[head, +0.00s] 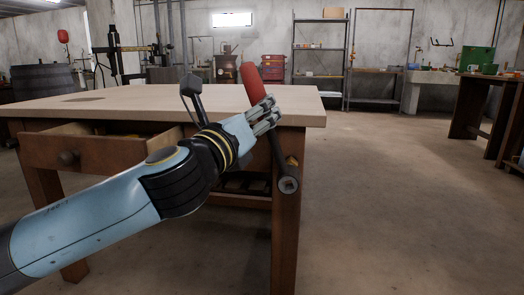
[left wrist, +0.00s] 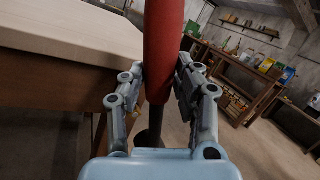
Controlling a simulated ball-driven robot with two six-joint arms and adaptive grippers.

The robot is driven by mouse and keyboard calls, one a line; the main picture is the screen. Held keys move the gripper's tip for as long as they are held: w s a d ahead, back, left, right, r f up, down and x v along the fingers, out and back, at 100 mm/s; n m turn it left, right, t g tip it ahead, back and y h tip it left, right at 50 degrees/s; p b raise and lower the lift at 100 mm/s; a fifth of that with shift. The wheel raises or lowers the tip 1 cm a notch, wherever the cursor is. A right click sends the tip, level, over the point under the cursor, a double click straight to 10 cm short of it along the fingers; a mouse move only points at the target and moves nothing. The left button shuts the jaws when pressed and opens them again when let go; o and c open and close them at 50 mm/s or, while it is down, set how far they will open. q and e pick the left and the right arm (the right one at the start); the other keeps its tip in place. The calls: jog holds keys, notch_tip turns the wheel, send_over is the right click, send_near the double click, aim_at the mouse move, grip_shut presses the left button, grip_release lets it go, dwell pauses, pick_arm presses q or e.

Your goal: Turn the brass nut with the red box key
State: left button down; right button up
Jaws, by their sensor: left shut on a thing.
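The red box key (head: 252,84) has a red handle and a dark shaft that slants down to a round, hollow socket end. It also shows in the left wrist view (left wrist: 163,45). My left gripper (head: 264,114) is shut on the handle's lower part, with a finger on each side in the left wrist view. The key is held in front of the table's right corner, its socket end facing the head camera. A small brass-coloured piece (head: 291,161) shows at the table leg, just beside the shaft; I cannot tell for sure whether it is the brass nut. My right gripper is out of view.
The wooden table (head: 150,100) has a partly open drawer (head: 90,152) on the left, behind my left arm. Open floor (head: 390,200) lies to the right. A second bench (head: 470,105) stands at the far right, and metal shelves (head: 320,75) stand at the back wall.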

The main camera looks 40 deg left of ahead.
pick_arm(q)
jog(key=shift+s+d+f, duration=0.1)
jog(key=shift+d+f, duration=0.1)
jog(key=shift+f, duration=0.15)
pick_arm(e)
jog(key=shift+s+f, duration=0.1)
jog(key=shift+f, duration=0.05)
pick_arm(q)
jog(key=shift+m+t+h, duration=0.3)
jog(key=shift+a+p, duration=0.2)
jog(key=shift+p, duration=0.15)
jog(key=w, duration=0.1)
jog(key=w+a, duration=0.1)
jog(key=w, duration=0.1)
jog(key=shift+w+a, duration=0.1)
jog(key=shift+a, duration=0.25)
jog(key=shift+w+a+f+p, duration=0.1)
jog(key=shift+w+a+p, duration=0.3)
jog(key=shift+w, duration=0.35)
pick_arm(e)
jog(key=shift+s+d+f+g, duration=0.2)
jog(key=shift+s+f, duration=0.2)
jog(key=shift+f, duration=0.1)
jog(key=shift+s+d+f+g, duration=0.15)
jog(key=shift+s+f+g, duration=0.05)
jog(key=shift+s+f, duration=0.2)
pick_arm(q)
jog(key=shift+a, duration=0.1)
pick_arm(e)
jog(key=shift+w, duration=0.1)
